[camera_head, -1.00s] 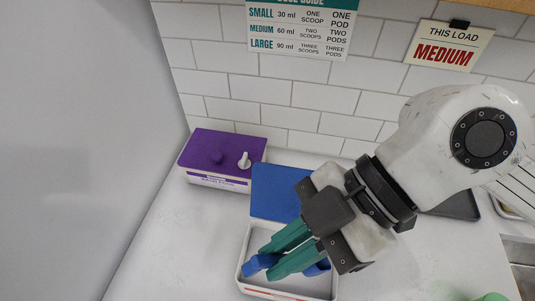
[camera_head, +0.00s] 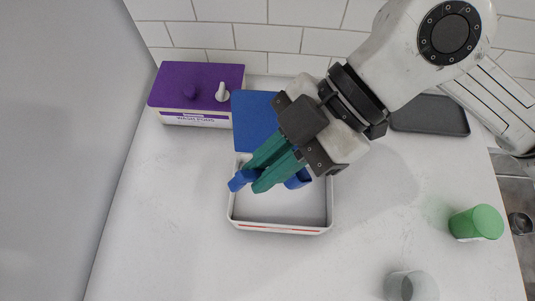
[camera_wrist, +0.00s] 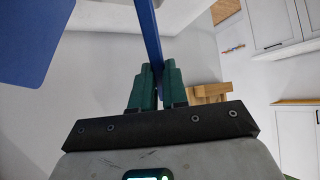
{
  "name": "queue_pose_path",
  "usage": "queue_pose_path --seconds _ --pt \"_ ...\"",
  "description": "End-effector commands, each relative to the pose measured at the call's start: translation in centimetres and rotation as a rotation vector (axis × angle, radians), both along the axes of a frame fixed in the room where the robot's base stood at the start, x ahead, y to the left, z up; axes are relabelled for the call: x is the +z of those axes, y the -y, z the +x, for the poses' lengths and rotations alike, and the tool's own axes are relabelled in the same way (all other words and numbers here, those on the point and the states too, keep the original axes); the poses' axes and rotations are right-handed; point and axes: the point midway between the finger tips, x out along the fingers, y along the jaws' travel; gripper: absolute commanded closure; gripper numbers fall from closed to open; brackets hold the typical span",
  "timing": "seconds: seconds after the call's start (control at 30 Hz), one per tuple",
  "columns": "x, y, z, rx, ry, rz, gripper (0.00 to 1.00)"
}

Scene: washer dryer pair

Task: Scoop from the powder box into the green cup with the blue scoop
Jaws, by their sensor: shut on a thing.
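My gripper (camera_head: 250,183) is shut on the blue scoop, seen in the head view as a blue part (camera_head: 239,180) left of the fingertips and another blue part (camera_head: 299,180) to their right. In the wrist view a blue strip (camera_wrist: 149,35) of it stands between the teal fingers (camera_wrist: 157,82). The fingers are over the back left of the white powder box (camera_head: 282,229), whose blue lid (camera_head: 254,128) stands open behind. White fills the box floor. I cannot tell if the scoop touches powder. The green cup (camera_head: 478,223) is at the right of the counter.
A purple-topped box (camera_head: 198,88) stands at the back left. A clear cup (camera_head: 411,287) is at the front right. The counter between the box and cups is clear.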

Motion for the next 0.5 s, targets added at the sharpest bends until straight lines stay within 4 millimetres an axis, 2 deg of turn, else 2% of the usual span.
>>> queue_pose_path --seconds 0.5 --pt "-4.1 0.0 0.0 0.001 0.0 -0.001 1.0"
